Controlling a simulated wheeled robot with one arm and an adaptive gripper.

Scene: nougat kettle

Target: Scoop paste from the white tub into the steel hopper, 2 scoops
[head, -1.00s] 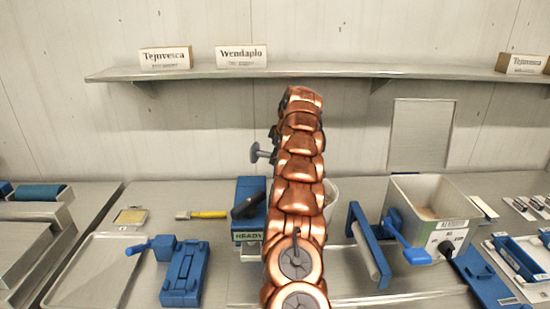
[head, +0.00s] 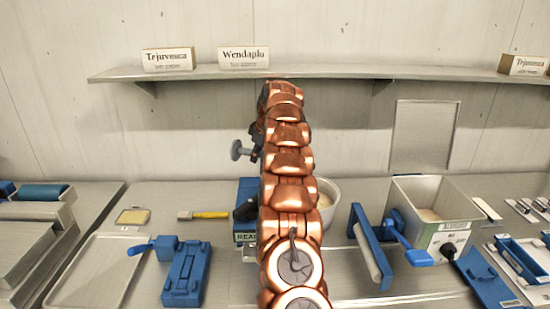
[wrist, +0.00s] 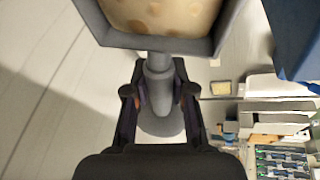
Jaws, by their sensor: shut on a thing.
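My gripper (wrist: 158,105) is shut on the grey handle of a scoop (wrist: 160,62). The scoop's square bowl, at the top of the wrist view, holds beige paste (wrist: 160,14) with darker spots. In the head view the handle's grey end (head: 238,151) sticks out left of my raised arm, which hides the rest of the scoop and most of the gripper. The white tub (head: 329,194) stands on the bench, partly hidden behind my arm; its contents are not visible. The steel hopper (head: 455,212) stands open at right, with some beige material visible inside.
A blue-handled frame (head: 368,245) and a blue crank (head: 408,243) stand at the hopper's left. A blue device labelled READY (head: 246,215) is beside the tub. A brush (head: 203,214) and a blue tool (head: 187,272) lie left. A shelf (head: 320,71) crosses the wall.

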